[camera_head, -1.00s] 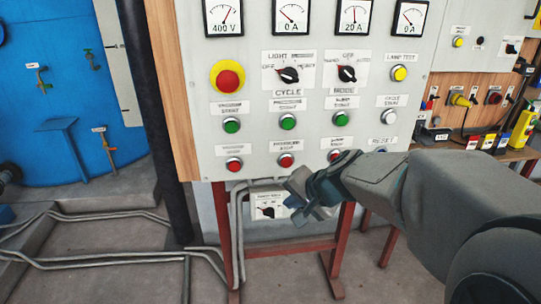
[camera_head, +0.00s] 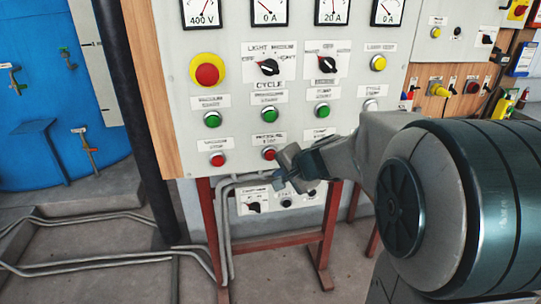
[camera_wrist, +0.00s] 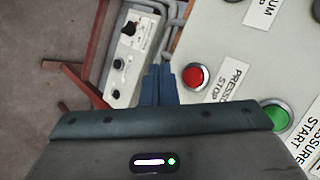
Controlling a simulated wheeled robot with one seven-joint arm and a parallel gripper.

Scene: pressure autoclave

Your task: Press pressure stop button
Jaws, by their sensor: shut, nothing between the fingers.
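The pressure stop button (camera_head: 269,154) is a round red button in the lower row of the grey control panel (camera_head: 240,130). In the wrist view the red button (camera_wrist: 195,76) sits beside a label reading "PRESSURE STOP". My gripper (camera_head: 281,178) is shut and empty, just below and slightly right of that button in the head view. In the wrist view the closed blue fingertips (camera_wrist: 158,76) are left of the button, with a small gap in the picture. I cannot tell how far the tips are from the panel face. My arm hides the panel's lower right part.
The green pressure start button (camera_head: 267,115) is directly above the red one. Another red button (camera_head: 218,160) is to its left. Knobs (camera_head: 269,67) and a yellow-ringed red button (camera_head: 207,74) are higher up. A small switch box (camera_head: 255,207) and pipes (camera_head: 226,215) are below the panel.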

